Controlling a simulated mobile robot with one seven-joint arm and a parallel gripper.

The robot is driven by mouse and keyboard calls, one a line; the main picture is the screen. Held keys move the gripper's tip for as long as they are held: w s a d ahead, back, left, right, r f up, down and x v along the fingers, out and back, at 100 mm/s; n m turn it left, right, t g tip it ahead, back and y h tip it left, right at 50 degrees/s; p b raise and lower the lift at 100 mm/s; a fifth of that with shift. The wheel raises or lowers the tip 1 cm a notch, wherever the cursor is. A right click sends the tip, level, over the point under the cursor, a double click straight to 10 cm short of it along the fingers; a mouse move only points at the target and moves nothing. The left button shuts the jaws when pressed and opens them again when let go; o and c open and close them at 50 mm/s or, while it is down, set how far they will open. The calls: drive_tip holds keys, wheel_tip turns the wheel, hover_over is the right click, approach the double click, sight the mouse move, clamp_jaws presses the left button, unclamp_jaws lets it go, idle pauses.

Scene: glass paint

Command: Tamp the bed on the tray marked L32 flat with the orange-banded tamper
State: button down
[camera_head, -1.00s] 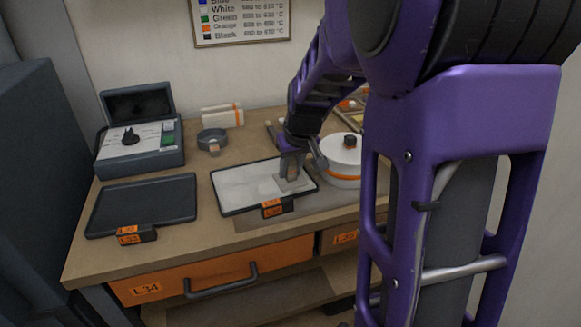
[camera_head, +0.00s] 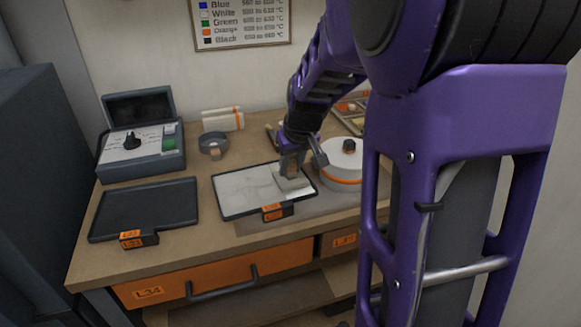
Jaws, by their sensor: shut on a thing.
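The tray (camera_head: 225,214) with a dark rim and an orange tag in front holds a pale, whitish bed (camera_head: 245,187) with faint lines in its surface. The tag is too small to read surely. My gripper (camera_head: 290,168) is shut on the tamper (camera_head: 292,186), over the right part of the bed. The tamper shows as a pale block with a flat foot at the bed. I cannot tell whether the foot presses on the bed or hangs just above it. Its orange band is not clearly visible.
A white round pot with an orange band (camera_head: 341,172) stands close right of the tray. An empty dark tray (camera_head: 145,205) lies left. Behind are a control box (camera_head: 140,150), a dark ring (camera_head: 213,143) and white blocks (camera_head: 222,119). An orange drawer (camera_head: 215,278) is below.

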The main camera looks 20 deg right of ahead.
drive_tip(key=shift+r, duration=0.1)
drive_tip(key=shift+s+a+p, duration=0.15)
drive_tip(key=shift+a+p, duration=0.25)
drive_tip(key=shift+a, duration=2.7)
drive_tip(key=shift+f+b, duration=0.7)
drive_tip(key=shift+f, duration=0.1)
drive_tip(key=shift+f, duration=0.3)
drive_tip(key=shift+r, duration=0.1)
drive_tip(key=shift+r+p, duration=0.65)
drive_tip(key=shift+r, duration=0.4)
